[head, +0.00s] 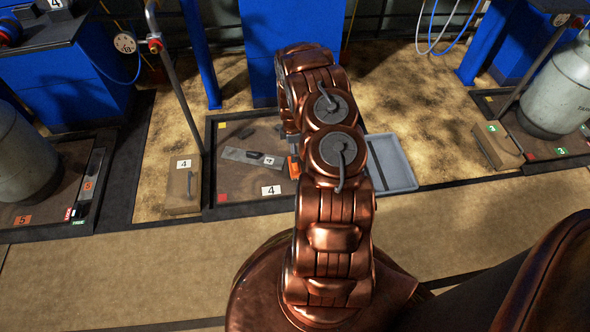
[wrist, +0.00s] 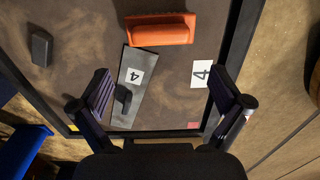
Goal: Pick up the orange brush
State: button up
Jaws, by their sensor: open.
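The orange brush (wrist: 160,29) lies on the brown framed platform at the top middle of the wrist view. In the head view only a small part of the orange brush (head: 293,167) shows, beside my copper arm, which hides the rest. My gripper (wrist: 164,93) is open and empty. Its two fingers are spread wide, and the brush lies ahead of the fingertips, apart from them.
A grey trowel (wrist: 130,90) with a dark handle lies below the brush. A dark block (wrist: 41,47) lies left. A white "4" card (wrist: 201,74) lies right. In the head view, a grey tray (head: 393,165) sits right of my arm, and a brown box (head: 181,190) stands left.

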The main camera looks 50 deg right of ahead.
jog(key=shift+s+d+f+b, duration=0.15)
jog(key=shift+f+b, duration=1)
jog(key=shift+f, duration=1.1)
jog(key=shift+s+d+f+b, duration=0.15)
jog(key=shift+f+b, duration=0.95)
jog(key=shift+f, duration=1.1)
jog(key=shift+r, duration=0.1)
jog(key=c, duration=1)
jog(key=shift+o, duration=0.2)
notch_tip(320, 180, up, 4)
jog(key=p, duration=0.3)
jog(key=s+a+r+p, duration=0.1)
jog(key=s+a+p, duration=0.4)
jog(key=s, duration=0.9)
jog(key=shift+s+a, duration=0.2)
jog(key=shift+a, duration=0.85)
